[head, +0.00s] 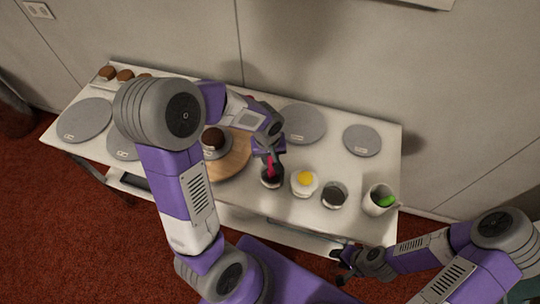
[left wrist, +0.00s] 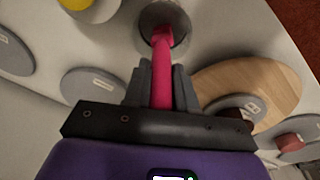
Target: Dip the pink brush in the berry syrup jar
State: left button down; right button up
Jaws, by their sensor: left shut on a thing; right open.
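My left gripper (head: 269,153) is shut on the pink brush (head: 271,167), which points down from it. In the left wrist view the brush (left wrist: 162,88) runs out between the two fingers (left wrist: 161,80). The brush's lower end is inside the mouth of a jar with dark red contents (head: 271,183), the berry syrup jar. That jar also shows in the left wrist view (left wrist: 179,15). How deep the tip sits in the syrup is hard to tell. My right gripper (head: 346,258) is open and empty, in front of the table's near edge.
Right of the syrup jar stand a yellow-filled jar (head: 304,190), a dark-filled jar (head: 334,200) and a white mug (head: 378,207) with something green in it. A wooden board (head: 233,163) with a small brown cake (head: 213,138) is to the left. Grey turntables (head: 362,141) stand behind.

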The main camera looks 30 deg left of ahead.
pick_arm(q)
jog(key=shift+r, duration=0.1)
dwell(0.5)
jog(key=shift+r+p, duration=2.35)
jog(key=shift+r, duration=0.85)
notch_tip(320, 180, up, 5)
jog(key=p, duration=0.3)
jog(key=shift+r+p, duration=0.1)
jog(key=shift+p, duration=0.3)
